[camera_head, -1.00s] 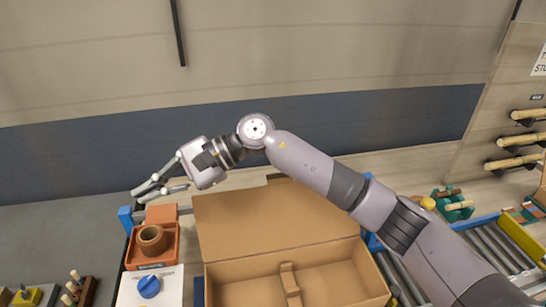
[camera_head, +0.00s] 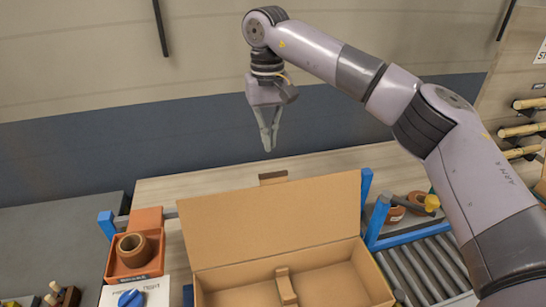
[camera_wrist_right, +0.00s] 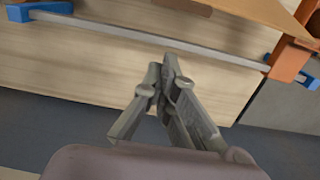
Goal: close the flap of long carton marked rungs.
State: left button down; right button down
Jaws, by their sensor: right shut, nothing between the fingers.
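The long carton (camera_head: 215,288) stands open at the bottom middle of the head view, with a divider piece (camera_head: 285,285) inside. Its flap (camera_head: 270,225) is raised at the back and leans away, with a small tab (camera_head: 273,177) at its top edge. No marking on the carton is readable. My right gripper (camera_head: 268,148) points down above and behind the flap, apart from it, its fingers shut and empty. In the right wrist view, the gripper (camera_wrist_right: 165,68) shows over a pale wooden surface, with a corner of brown board (camera_wrist_right: 290,15) at the upper right. My left gripper is not in view.
An orange bin (camera_head: 117,268) holding a brown ring (camera_head: 135,250) stands left of the carton. A roller conveyor (camera_head: 430,265) with blue rails lies to the right. The pale wooden surface (camera_head: 200,183) behind the flap is mostly clear.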

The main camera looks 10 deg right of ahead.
jog(key=s+f+p, duration=0.3)
jog(key=shift+s+f+p, duration=0.3)
jog(key=shift+s+f, duration=0.1)
dwell(0.3)
